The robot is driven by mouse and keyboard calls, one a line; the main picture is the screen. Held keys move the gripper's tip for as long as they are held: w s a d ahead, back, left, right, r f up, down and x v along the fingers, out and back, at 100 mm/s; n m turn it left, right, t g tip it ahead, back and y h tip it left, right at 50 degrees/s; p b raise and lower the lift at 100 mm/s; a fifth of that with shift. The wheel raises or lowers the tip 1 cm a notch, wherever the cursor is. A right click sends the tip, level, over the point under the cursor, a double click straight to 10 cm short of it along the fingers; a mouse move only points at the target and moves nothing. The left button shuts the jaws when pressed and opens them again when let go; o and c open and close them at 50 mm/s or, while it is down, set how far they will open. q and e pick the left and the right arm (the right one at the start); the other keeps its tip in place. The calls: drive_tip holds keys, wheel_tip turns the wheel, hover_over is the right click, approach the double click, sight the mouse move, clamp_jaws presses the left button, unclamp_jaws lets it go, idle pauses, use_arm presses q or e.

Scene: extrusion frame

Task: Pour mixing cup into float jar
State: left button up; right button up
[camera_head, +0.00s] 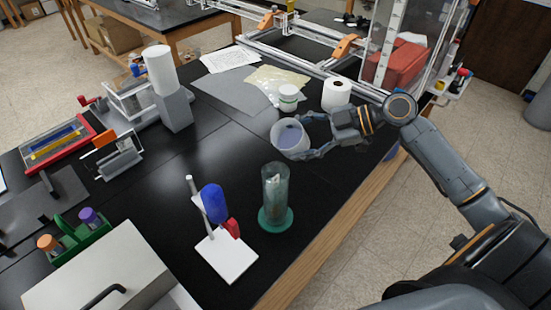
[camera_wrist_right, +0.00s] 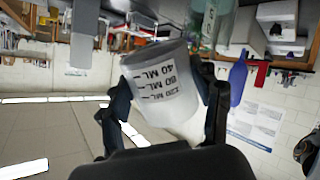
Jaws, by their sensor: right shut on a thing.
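The mixing cup (camera_head: 288,142) is a translucent cup with bluish liquid showing inside. My right gripper (camera_head: 308,137) is shut around its sides, holding it over the black bench. In the right wrist view the cup (camera_wrist_right: 160,85) shows black ML markings and sits between the two dark fingers (camera_wrist_right: 165,100). A tall clear greenish cylinder on a round green base, which I take as the float jar (camera_head: 275,192), stands upright in front of the cup, apart from it. Its contents are hard to make out. My left gripper is not in view.
A white stand (camera_head: 226,256) with a blue bulb and red part is left of the jar. A small white jar (camera_head: 288,97) and a paper roll (camera_head: 336,94) stand behind the cup. Metal framing and a red bin (camera_head: 405,66) are behind.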

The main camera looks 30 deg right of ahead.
sight(298, 143)
drive_tip(key=shift+s+a+r+n+h+p, duration=0.25)
drive_tip(key=shift+a+r+n+h+p, duration=0.15)
drive_tip(key=shift+a+r+p, duration=0.25)
drive_tip(key=shift+s+r+n+h+p, duration=0.15)
drive_tip(key=shift+n+h+p, duration=0.15)
drive_tip(key=shift+h+p, duration=0.2)
drive_tip(key=shift+f+n+t+h, duration=0.35)
drive_tip(key=shift+n+t+h, duration=0.05)
drive_tip(key=shift+a+f+n+h+b, duration=0.25)
drive_tip(key=shift+n+h+b, duration=0.25)
drive_tip(key=shift+h+b, duration=0.3)
drive_tip(key=shift+s+a+r+n+t+h, duration=0.15)
drive_tip(key=shift+r+n+t+h, duration=0.25)
drive_tip(key=shift+n+t+h, duration=0.15)
idle(1.2)
drive_tip(key=shift+a+f+n+t+h+b, duration=0.1)
drive_tip(key=shift+f+n+t+h+b, duration=0.2)
drive_tip(key=shift+h+b, duration=0.3)
idle(1.0)
drive_tip(key=shift+s+a+r+n+t+h+p, duration=0.2)
drive_tip(key=shift+a+r+n+t+h+p, duration=0.15)
drive_tip(key=shift+n+h, duration=0.25)
idle(1.1)
